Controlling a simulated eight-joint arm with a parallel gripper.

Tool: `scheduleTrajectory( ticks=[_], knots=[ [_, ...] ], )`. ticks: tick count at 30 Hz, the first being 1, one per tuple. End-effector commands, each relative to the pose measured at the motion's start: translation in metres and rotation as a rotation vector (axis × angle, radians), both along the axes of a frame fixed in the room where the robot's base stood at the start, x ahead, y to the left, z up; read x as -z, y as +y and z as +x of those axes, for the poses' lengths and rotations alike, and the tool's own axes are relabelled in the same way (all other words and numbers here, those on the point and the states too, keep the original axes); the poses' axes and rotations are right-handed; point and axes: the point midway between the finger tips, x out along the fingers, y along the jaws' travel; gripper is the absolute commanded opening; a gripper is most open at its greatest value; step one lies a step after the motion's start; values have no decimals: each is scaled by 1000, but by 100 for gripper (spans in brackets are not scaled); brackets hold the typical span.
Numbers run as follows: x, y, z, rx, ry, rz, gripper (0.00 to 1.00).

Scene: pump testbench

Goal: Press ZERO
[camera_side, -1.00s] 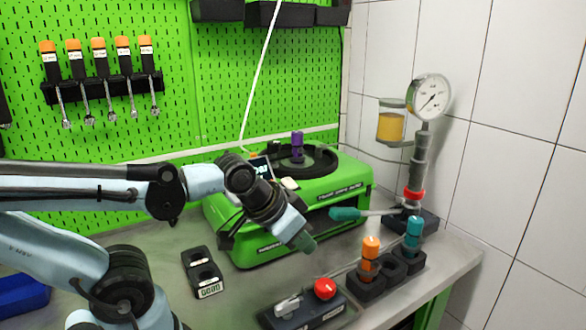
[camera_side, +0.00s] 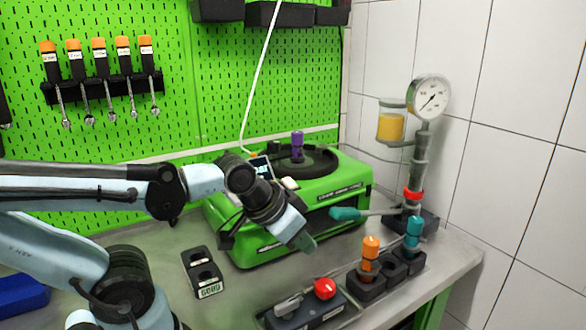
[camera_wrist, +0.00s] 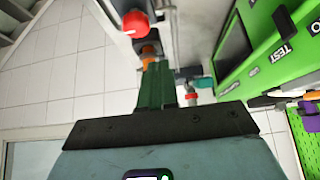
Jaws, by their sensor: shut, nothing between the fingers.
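The green test machine (camera_side: 270,249) stands on the bench, with a small lit display (camera_side: 260,167) on its top, partly behind my arm. My gripper (camera_side: 308,245) has green fingertips and is in front of the machine's near side, pointing down and to the right. In the wrist view my gripper (camera_wrist: 157,85) is shut and empty. A label cut off at the right edge ends in O. No full ZERO label is readable.
A black box with a red knob (camera_side: 325,289) and a lever lies at the front. Orange (camera_side: 370,255) and teal (camera_side: 413,233) handled pieces stand in black holders to the right. A black two-hole block (camera_side: 202,270) sits left.

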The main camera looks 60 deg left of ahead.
Motion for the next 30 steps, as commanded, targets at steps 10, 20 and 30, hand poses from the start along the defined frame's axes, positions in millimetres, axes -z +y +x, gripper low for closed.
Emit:
scheduleTrajectory(
  ticks=[10, 20, 30],
  knots=[
    [-24, 33, 3, -148, 2, -87, 0],
    [-86, 103, -7, -460, -53, -291, 0],
    [-148, 160, -35, -724, -176, -456, 0]
  ],
)
